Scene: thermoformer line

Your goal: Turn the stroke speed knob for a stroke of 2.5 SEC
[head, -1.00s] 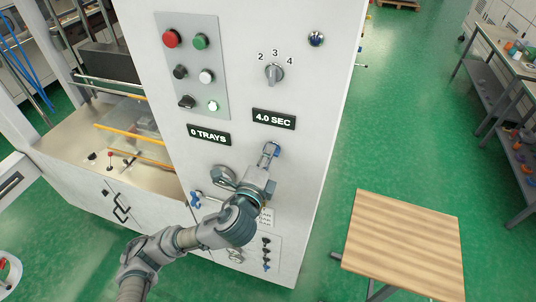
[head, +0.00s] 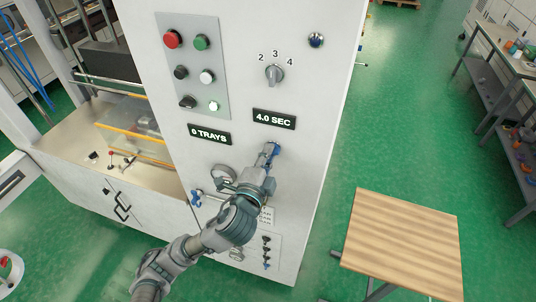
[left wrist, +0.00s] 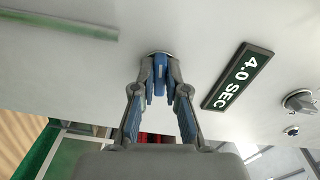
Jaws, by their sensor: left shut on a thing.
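The stroke readout (head: 274,119) on the white machine panel shows 4.0 SEC, and it also shows in the left wrist view (left wrist: 238,77). My left gripper (head: 271,153) is at the panel just below this readout. In the left wrist view its fingers (left wrist: 160,88) are shut on a small knob at the panel. The knob's round grey rim (left wrist: 157,55) shows just beyond the fingertips; most of the knob is hidden by them, and its pointer cannot be read. My right gripper is not in view.
Above the readout is a grey selector (head: 274,74) marked 2, 3, 4. A button plate (head: 193,60) and a 0 TRAYS readout (head: 209,134) are to the left. A wooden table (head: 400,240) stands at right.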

